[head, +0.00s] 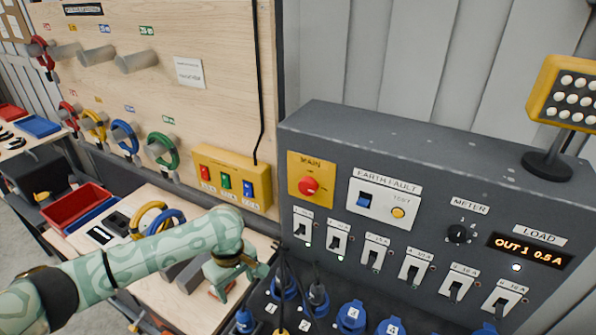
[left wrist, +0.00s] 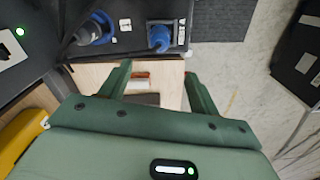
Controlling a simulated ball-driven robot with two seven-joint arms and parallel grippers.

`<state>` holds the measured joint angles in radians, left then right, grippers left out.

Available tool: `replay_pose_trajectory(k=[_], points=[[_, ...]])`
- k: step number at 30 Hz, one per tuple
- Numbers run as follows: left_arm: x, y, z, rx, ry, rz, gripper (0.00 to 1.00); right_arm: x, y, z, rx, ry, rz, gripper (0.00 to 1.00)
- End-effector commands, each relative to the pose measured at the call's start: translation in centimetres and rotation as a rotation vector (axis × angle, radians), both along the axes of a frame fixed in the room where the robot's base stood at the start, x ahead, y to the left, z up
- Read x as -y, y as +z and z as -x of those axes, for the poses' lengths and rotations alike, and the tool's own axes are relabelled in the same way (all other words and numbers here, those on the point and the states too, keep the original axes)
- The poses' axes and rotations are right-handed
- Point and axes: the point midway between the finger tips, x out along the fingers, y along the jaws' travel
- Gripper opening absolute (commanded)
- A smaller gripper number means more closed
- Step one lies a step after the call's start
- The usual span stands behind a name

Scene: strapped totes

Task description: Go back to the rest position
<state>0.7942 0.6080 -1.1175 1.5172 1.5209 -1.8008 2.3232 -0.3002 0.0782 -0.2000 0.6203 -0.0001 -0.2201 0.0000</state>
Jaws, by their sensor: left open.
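My left arm comes in from the left in the head view, pale green with a leaf-like pattern. Its left gripper (head: 240,282) points down over the right end of the wooden bench, just left of the grey power panel (head: 430,190). In the left wrist view the two dark green fingers of this gripper (left wrist: 160,85) stand wide apart with nothing between them. Past them, lower down, lies a small orange-brown thing (left wrist: 138,79) on a pale wooden surface. My right gripper is in neither view.
The panel has a red main knob (head: 309,186), several switches and blue sockets (head: 351,316) below. Left stand a yellow button box (head: 232,178), a pegboard (head: 180,60) with coloured rings, and a red tray (head: 77,206). Dark cables (head: 283,268) hang close beside the gripper.

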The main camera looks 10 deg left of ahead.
Motion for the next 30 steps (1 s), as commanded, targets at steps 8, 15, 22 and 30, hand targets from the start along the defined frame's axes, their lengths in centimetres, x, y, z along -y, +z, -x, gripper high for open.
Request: replay_pose_trajectory(k=[8, 15, 22, 30], points=[[5.8, -1.8, 3.3, 0.119, -0.408, 0.076, 0.62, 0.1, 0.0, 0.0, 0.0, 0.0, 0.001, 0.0], [9.8, -0.1, 7.6, 0.475, -1.006, -0.012, 0.62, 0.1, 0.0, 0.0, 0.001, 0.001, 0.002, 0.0], [2.1, 2.7, 11.6, 0.507, -1.298, -0.431, 0.62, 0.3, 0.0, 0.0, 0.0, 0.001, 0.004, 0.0], [-7.8, 5.6, 17.7, 0.191, -1.494, -0.792, 0.62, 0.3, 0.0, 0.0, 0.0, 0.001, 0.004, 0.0]])
